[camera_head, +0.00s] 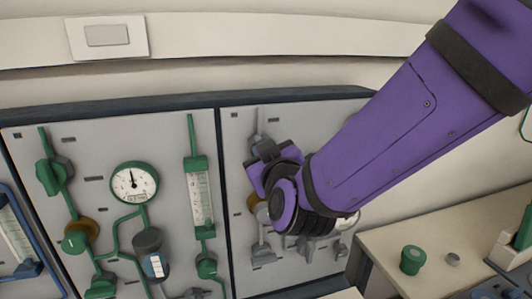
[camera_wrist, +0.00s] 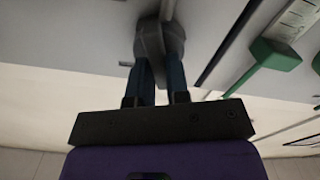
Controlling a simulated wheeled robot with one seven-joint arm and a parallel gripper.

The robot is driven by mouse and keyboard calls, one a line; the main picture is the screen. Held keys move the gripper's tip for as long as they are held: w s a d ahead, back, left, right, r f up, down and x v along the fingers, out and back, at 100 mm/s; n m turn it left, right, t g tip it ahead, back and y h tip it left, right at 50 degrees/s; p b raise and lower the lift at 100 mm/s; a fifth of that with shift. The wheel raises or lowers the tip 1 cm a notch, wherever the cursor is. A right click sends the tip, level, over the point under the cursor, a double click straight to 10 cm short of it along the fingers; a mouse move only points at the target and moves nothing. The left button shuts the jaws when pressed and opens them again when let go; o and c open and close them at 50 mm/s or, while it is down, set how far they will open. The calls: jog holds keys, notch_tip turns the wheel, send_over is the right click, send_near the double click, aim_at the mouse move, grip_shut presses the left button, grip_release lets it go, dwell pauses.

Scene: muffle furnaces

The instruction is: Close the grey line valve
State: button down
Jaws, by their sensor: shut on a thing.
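The grey line runs on the right-hand panel (camera_head: 238,200) in the head view. My gripper (camera_wrist: 160,62) is at the upper part of this line, and my purple wrist covers much of it in the head view. In the wrist view, its two dark blue fingers are shut on the grey valve handle (camera_wrist: 160,38), one on each side. A blue-grey part (camera_head: 264,148) shows beside my wrist in the head view; I cannot tell whether it is valve or finger. The handle's exact angle is hard to tell.
The left panel holds the green line with a round gauge (camera_head: 134,182), a flow tube (camera_head: 200,198) and a green valve (camera_head: 50,175). A blue line (camera_head: 18,240) is at far left. A bench (camera_head: 385,240) at right bears a green jar (camera_head: 412,259) and a small grey piece (camera_head: 453,259).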

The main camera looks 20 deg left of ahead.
jog(key=n, duration=1.3)
jog(key=shift+s+a+f, duration=0.1)
jog(key=shift+a+f, duration=0.1)
jog(key=shift+f, duration=0.15)
jog(key=shift+n, duration=0.4)
jog(key=c, duration=1.1)
grip_release()
jog(key=v, duration=1.1)
